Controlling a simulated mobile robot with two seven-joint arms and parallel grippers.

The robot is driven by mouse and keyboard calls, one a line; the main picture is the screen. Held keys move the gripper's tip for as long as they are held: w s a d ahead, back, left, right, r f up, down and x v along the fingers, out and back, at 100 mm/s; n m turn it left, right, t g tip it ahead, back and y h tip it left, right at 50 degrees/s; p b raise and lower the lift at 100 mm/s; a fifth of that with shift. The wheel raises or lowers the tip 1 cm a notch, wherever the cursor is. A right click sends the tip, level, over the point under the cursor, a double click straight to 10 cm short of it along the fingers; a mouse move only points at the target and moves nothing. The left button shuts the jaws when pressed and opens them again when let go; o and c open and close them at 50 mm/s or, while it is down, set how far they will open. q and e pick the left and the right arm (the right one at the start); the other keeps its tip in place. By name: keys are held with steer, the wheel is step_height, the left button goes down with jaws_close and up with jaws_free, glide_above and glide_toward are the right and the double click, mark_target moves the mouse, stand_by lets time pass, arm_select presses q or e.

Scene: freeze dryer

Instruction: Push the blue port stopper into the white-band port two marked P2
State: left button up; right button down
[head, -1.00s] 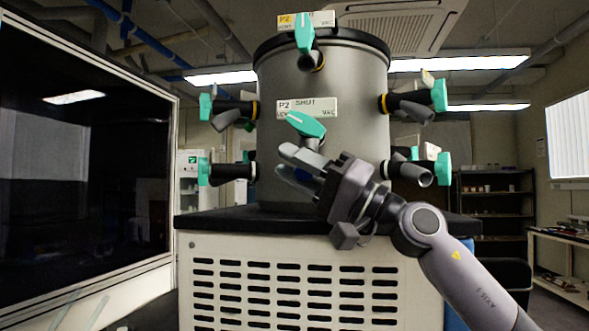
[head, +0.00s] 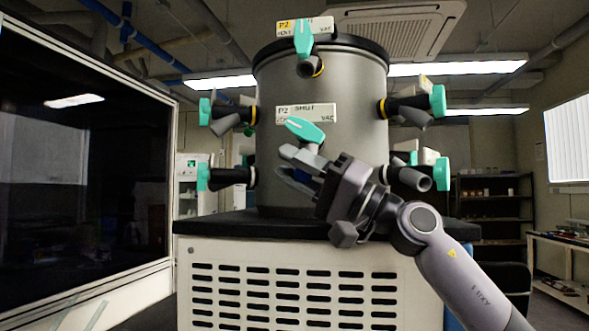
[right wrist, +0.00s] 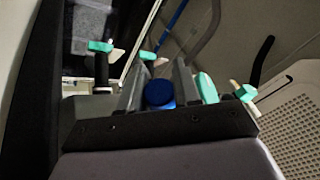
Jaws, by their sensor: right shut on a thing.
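My right gripper (head: 291,165) is in front of the lower middle port of the grey drum (head: 345,95), just below that port's green handle (head: 305,130). The gripper hides the port's mouth and band. In the right wrist view the blue port stopper (right wrist: 159,95) sits between the gripper's fingers (right wrist: 160,82), which are shut on it. In the head view the stopper is mostly hidden by the gripper. Whether it touches the port cannot be told. My left gripper is not in view.
A second P2 port (head: 311,66), with a yellow band and yellow-marked label, is higher on the drum. Other green-handled ports (head: 410,106) stick out at both sides. The drum stands on a white vented cabinet (head: 215,250). A large dark glass panel (head: 80,150) is at left.

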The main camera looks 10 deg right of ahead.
steer(key=c, duration=0.7)
jaws_free()
steer(key=shift+w+d+r, duration=0.1)
steer(key=shift+r, duration=0.05)
steer(key=shift+f, duration=0.2)
